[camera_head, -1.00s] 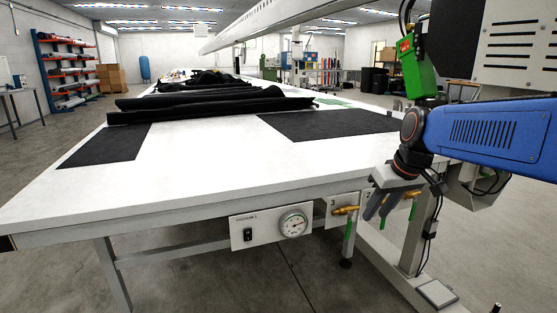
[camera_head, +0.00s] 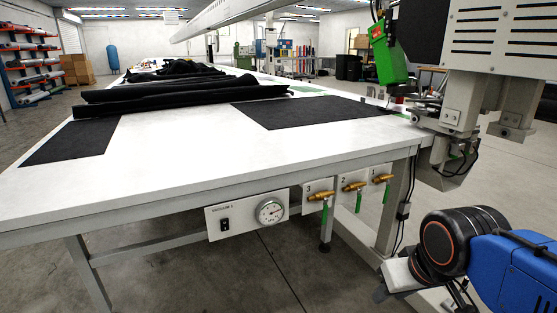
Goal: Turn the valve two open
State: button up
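Valve two (camera_head: 353,186) is the middle of three brass valves on small labelled white plates under the table's front edge. Its green handle (camera_head: 358,203) hangs straight down. Valve 3 (camera_head: 319,196) is to its left and valve 1 (camera_head: 381,178) to its right, both with green handles also hanging down. My gripper (camera_head: 383,291) is low at the right, below and in front of the valves and apart from them. Its fingers are small and partly hidden by the wrist, so their opening is unclear.
A panel with a round gauge (camera_head: 270,211) and a black switch (camera_head: 225,224) is left of the valves. The white table (camera_head: 180,165) carries black fabric (camera_head: 185,95). A table leg (camera_head: 398,200) and cables stand right of the valves. Floor in front is open.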

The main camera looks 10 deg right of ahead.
aim_at(360, 196)
jog(key=i+l, duration=0.4)
jog(key=i+l+u, duration=0.1)
jog(key=i+l, duration=0.3)
jog(key=l, duration=0.2)
